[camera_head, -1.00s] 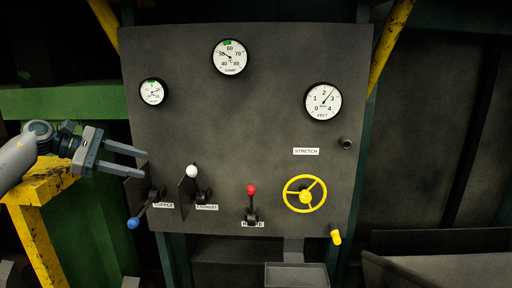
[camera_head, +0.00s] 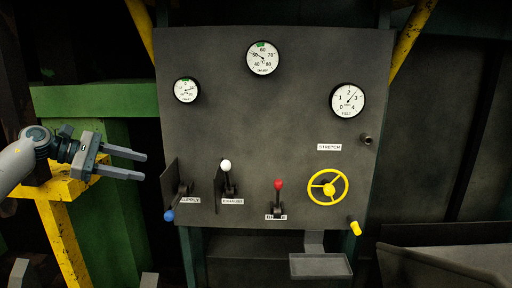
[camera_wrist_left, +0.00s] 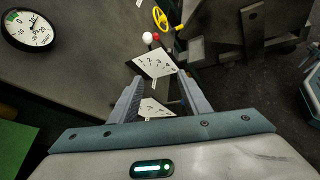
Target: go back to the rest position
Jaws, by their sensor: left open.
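My left gripper (camera_head: 143,165) is at the left in the head view, its two fingers apart and pointing right, with nothing between them. It is left of the grey control panel (camera_head: 215,125) and apart from the blue-knobbed supply lever (camera_head: 170,215). In the left wrist view the open fingers (camera_wrist_left: 158,98) show with the panel beyond them. White plates with small marks (camera_wrist_left: 155,63) show ahead of and between the fingers in that view.
The panel carries a white-knobbed lever (camera_head: 225,165), a red-knobbed lever (camera_head: 278,185), a yellow handwheel (camera_head: 328,201) and three gauges, including the middle one (camera_head: 263,58). A yellow frame (camera_head: 62,235) stands under my left arm. A grey tray (camera_head: 320,265) sits below the panel.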

